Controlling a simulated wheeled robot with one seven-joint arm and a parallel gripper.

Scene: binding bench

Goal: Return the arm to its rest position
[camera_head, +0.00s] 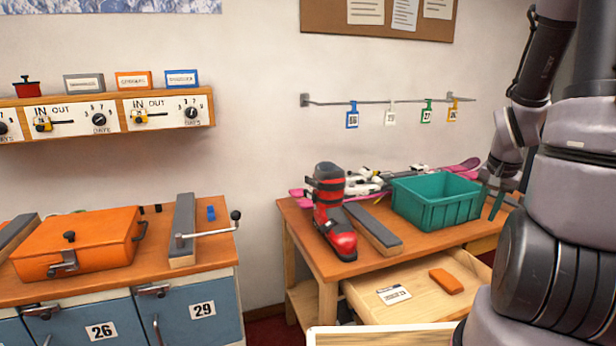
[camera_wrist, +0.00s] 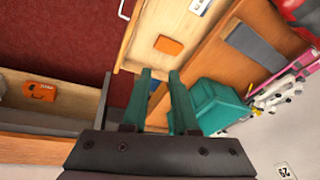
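My arm stands at the right side of the head view, bent, with its end lowered beside the right bench. My gripper (camera_head: 490,203) points down by the right end of the teal bin (camera_head: 432,212); whether it touches the bin cannot be told. In the wrist view my gripper (camera_wrist: 160,76) has its two teal fingers apart with nothing held between them. The teal bin (camera_wrist: 219,106) shows just to the right of the fingers there. Part of the gripper is hidden behind my arm in the head view.
The right bench (camera_head: 300,222) bears a red ski boot (camera_head: 333,212), a grey-topped block (camera_head: 373,230) and skis (camera_head: 468,165). Its drawer (camera_head: 430,303) is open, holding an orange block (camera_head: 446,281). An orange case (camera_head: 75,243) sits on the left bench. A tag rail (camera_head: 375,102) hangs above.

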